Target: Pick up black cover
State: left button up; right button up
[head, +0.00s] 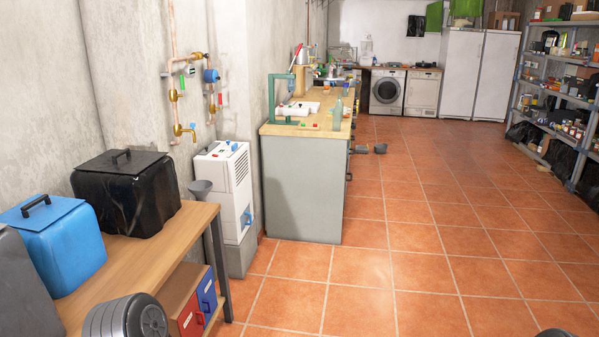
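The container stands on the wooden bench at the left of the head view, against the wall. The cover looks flat and seated on the container. Neither of my grippers shows in the head view, and nothing is seen touching the cover.
A blue container (68,250) with a blue lid and black handle stands in front on the wooden bench (185,240). A grey box (22,300) is at the left edge. The tiled floor (420,240) is mostly clear.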

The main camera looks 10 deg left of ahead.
aim_at(132, 193)
jog(key=i+u, duration=0.15)
jog(key=i, duration=0.3)
jog(key=i+l+u, duration=0.15)
jog(key=i, duration=0.3)
jog(key=i+l+u, duration=0.1)
jog(key=i, duration=0.35)
jog(key=i+l+u, duration=0.15)
jog(key=i, duration=0.3)
jog(key=i+l+u, duration=0.15)
jog(key=i+l, duration=0.15)
jog(key=i, duration=0.1)
